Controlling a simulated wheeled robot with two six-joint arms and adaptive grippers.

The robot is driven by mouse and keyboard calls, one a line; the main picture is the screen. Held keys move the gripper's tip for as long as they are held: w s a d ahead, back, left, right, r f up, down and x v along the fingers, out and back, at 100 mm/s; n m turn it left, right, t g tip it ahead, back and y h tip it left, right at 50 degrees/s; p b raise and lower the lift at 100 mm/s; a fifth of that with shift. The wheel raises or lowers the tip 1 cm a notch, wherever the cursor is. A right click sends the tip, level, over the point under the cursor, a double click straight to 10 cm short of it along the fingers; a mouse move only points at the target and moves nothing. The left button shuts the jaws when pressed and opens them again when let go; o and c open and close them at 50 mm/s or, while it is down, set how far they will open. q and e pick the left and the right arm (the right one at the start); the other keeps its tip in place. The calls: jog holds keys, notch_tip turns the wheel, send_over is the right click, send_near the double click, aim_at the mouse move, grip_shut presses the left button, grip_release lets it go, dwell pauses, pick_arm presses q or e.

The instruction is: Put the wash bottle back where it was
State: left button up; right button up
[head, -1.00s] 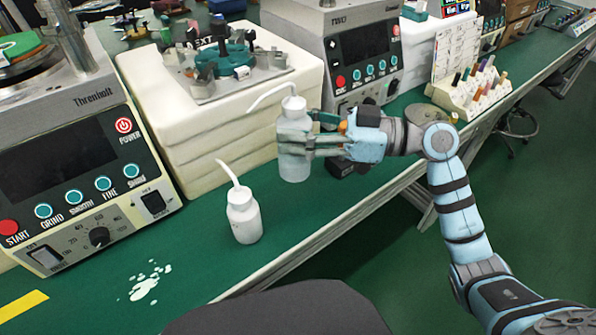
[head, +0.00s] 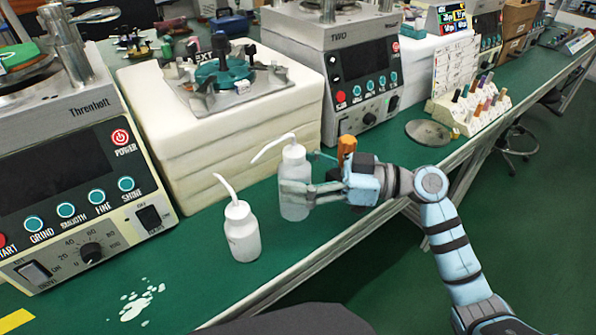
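A white wash bottle (head: 294,205) with a bent spout is upright at the bench, in front of the white block stack's right end. My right gripper (head: 294,189) reaches in from the right, its fingers around the bottle's body and closed on it. The bottle's base looks at or very near the green bench top; I cannot tell if it touches. A second, similar wash bottle (head: 242,236) stands upright to the left and nearer, apart from the first. My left gripper is not in view.
The white block stack (head: 230,150) carries a metal fixture (head: 225,75). Control units stand left (head: 80,170) and behind (head: 355,75). An orange item (head: 346,147) shows behind my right gripper. White spots (head: 138,302) mark the bench. A round dark dish (head: 428,132) lies right.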

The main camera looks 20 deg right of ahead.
jog(key=shift+d, duration=0.2)
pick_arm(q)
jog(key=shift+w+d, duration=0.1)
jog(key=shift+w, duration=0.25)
pick_arm(e)
jog(key=v, duration=1.1)
jog(key=shift+s+d, duration=0.2)
jog(key=shift+d, duration=0.1)
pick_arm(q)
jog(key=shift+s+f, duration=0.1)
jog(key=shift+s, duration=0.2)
